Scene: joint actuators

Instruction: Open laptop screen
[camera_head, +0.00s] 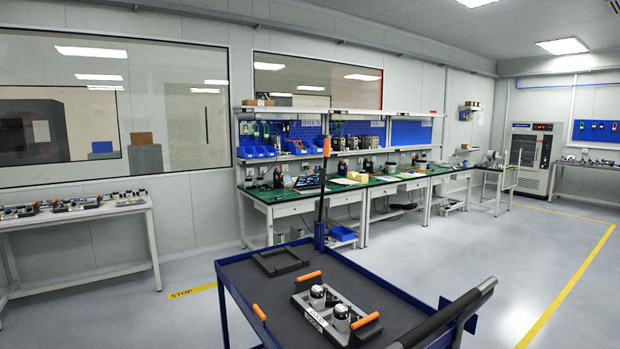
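A small dark item that looks like a laptop (308,183) sits on the green-topped workbench (281,194), toward its left end. It is far off and too small to tell for certain what it is or how far its screen is raised. My gripper and arm do not show in this view.
A blue cart (228,270) with a dark top stands in front, carrying a black frame (279,261) and a fixture with orange handles (337,312). A side table (75,216) stands at the left. Grey floor (460,265) is clear right of the cart.

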